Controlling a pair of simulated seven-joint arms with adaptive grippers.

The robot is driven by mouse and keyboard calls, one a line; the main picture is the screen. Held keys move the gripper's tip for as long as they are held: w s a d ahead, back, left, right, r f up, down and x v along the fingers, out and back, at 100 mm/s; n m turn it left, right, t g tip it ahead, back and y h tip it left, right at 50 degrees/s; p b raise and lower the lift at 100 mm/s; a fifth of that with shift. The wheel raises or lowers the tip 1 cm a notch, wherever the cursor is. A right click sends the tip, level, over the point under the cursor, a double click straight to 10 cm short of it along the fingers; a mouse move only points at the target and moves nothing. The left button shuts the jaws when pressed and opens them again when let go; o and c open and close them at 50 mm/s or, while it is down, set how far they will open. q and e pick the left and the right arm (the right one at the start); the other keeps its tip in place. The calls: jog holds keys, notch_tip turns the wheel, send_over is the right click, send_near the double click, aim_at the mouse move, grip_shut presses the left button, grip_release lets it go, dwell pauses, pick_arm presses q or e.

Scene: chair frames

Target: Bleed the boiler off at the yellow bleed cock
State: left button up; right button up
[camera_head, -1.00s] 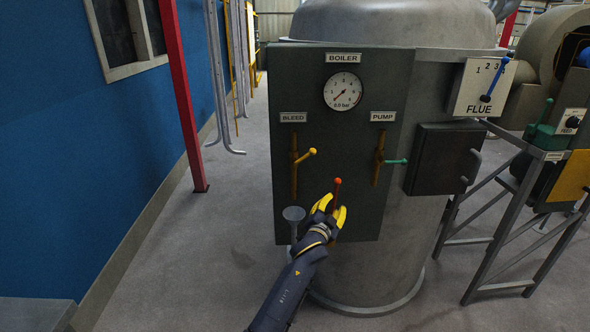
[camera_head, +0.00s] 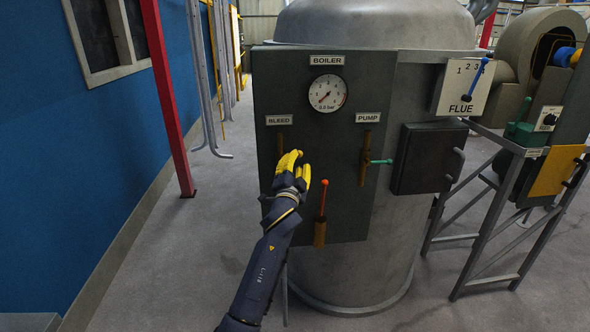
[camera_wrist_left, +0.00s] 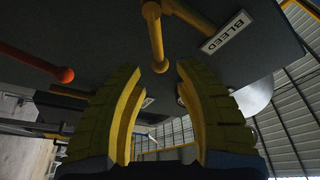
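The boiler's dark panel (camera_head: 400,85) carries a BLEED label (camera_head: 279,120) above the bleed cock's brass body (camera_head: 281,141). My left gripper (camera_head: 298,165) is in front of that cock and hides its yellow lever in the head view. In the left wrist view, the yellow lever (camera_wrist_left: 155,35) comes in from the top, and its ball end lies between the tips of the two yellow fingers (camera_wrist_left: 160,72). The fingers are apart, with gaps visible beside the ball; contact cannot be told. My right gripper is not in view.
A red-tipped lever (camera_head: 322,197) sits below right of my left gripper, and the green-handled pump cock (camera_head: 380,162) is to the right. The pressure gauge (camera_head: 328,93) is above. A dark firebox door (camera_head: 425,158) and the flue plate (camera_head: 463,88) are further right.

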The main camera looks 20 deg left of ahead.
aim_at(299, 156)
pick_arm(q)
jog(key=shift+x, duration=2.05)
grip_shut()
